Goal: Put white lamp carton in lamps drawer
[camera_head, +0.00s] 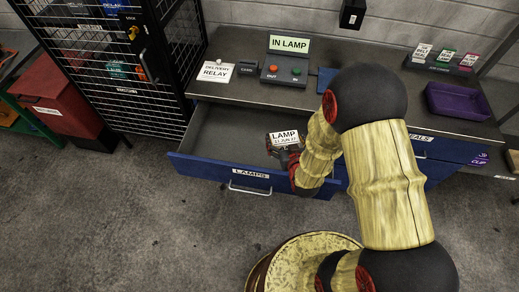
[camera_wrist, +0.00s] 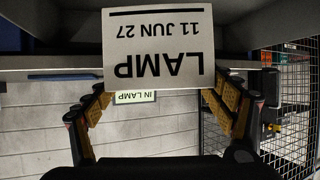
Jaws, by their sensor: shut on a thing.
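The white lamp carton (camera_head: 284,137) reads "LAMP 11 JUN 27" on its face. My gripper (camera_head: 284,150) is shut on it and holds it at the open lamps drawer (camera_head: 250,174), over the drawer's right part. In the wrist view the carton (camera_wrist: 158,48) sits between the two fingers of my gripper (camera_wrist: 160,95), label upside down. The drawer is blue-fronted, labelled "LAMPS", pulled out, and its visible inside is empty. My arm hides the drawer's right end. I cannot tell whether the carton touches the drawer floor.
The worktop (camera_head: 235,55) above carries a "DELIVERY RELAY" card (camera_head: 215,72), a button box (camera_head: 284,75) and a purple tray (camera_head: 460,102). A black wire cage (camera_head: 125,80) and a red bin (camera_head: 65,104) stand left. The drawer's left part is free.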

